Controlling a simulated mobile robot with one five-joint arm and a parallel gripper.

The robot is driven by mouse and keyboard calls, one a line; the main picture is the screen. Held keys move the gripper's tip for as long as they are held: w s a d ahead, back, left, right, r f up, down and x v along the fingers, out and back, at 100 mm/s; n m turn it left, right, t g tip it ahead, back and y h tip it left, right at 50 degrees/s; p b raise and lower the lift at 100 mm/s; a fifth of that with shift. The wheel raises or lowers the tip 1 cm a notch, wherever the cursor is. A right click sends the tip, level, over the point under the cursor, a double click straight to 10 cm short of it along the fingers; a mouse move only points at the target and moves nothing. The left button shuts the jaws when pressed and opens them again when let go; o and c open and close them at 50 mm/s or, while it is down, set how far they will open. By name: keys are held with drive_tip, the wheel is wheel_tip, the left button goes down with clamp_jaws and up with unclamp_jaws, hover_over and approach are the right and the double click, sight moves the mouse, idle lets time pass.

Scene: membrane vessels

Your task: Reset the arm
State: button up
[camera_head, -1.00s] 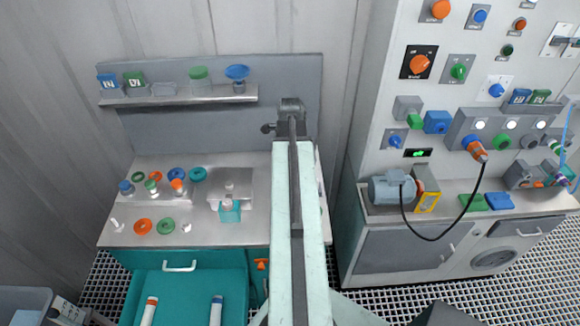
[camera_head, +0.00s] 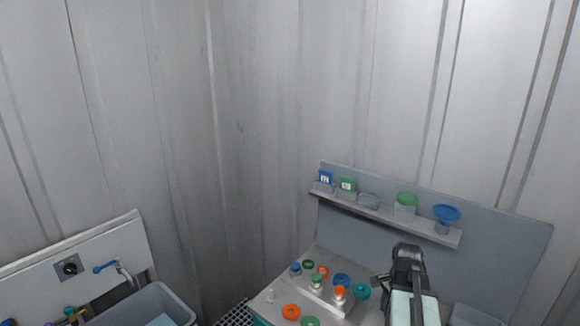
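My arm (camera_head: 414,308) rises from the bottom edge at the right in the head view. Its dark end (camera_head: 408,262) is in front of the grey back panel of the workbench, below the small shelf. The gripper's fingers cannot be made out, so I cannot tell whether they are open or shut. Nothing is visibly held.
The shelf (camera_head: 385,213) carries blue and green labelled boxes, a green-lidded jar (camera_head: 405,206) and a blue funnel-like dish (camera_head: 446,214). Several coloured rings and capped bottles lie on the bench left of my arm. A grey bin (camera_head: 150,300) stands at lower left.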

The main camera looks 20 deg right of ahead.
drive_tip(key=w+a+f+n+b, duration=0.1)
drive_tip(key=w+a+n, duration=0.1)
drive_tip(key=a+n, duration=0.6)
drive_tip(key=w+a+f+n+b, duration=0.1)
drive_tip(key=w+a+n, duration=0.2)
drive_tip(key=a+n, duration=0.6)
drive_tip(key=a, duration=1.4)
drive_tip(key=shift+f, duration=0.1)
